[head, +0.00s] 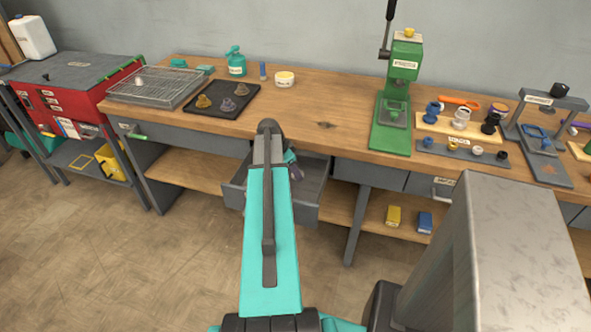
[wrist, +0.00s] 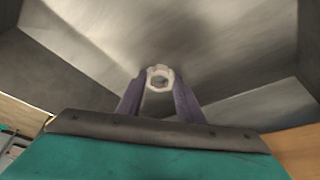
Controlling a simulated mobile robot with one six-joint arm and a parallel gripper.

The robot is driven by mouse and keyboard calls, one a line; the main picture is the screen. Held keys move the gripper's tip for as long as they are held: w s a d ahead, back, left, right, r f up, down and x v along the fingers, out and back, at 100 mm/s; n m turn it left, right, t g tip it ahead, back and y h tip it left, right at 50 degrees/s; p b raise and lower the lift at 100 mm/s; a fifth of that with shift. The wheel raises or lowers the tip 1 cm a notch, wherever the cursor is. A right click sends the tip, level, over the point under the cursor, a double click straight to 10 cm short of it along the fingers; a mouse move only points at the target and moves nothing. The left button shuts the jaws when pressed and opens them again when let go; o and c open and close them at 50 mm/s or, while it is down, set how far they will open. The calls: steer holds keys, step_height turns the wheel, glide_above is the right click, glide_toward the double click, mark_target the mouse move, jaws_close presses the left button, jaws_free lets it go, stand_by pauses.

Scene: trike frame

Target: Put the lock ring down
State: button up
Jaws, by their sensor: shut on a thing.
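The lock ring (wrist: 160,71) is a small pale ring with an open centre, seen in the wrist view. My gripper (wrist: 160,88) is shut on it, with a purple-grey finger on each side. Behind the ring are the grey inner faces of the open drawer (head: 312,203). In the head view my gripper (head: 293,170) is mostly hidden behind my teal arm, over the open drawer under the bench. The ring cannot be made out there. How far the ring is from the drawer floor cannot be told.
The wooden bench (head: 330,105) carries a wire basket (head: 160,86), a black tray (head: 222,101) with several small parts, a teal oiler (head: 236,62), a tub (head: 285,79) and a green press (head: 397,100). The drawer walls stand close around my gripper.

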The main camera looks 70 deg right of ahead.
steer(key=shift+f, duration=0.15)
steer(key=o, duration=1.1)
steer(key=shift+r, duration=0.25)
steer(key=shift+b+v, duration=0.75)
steer(key=shift+v, duration=5.2)
steer(key=shift+r, duration=0.1)
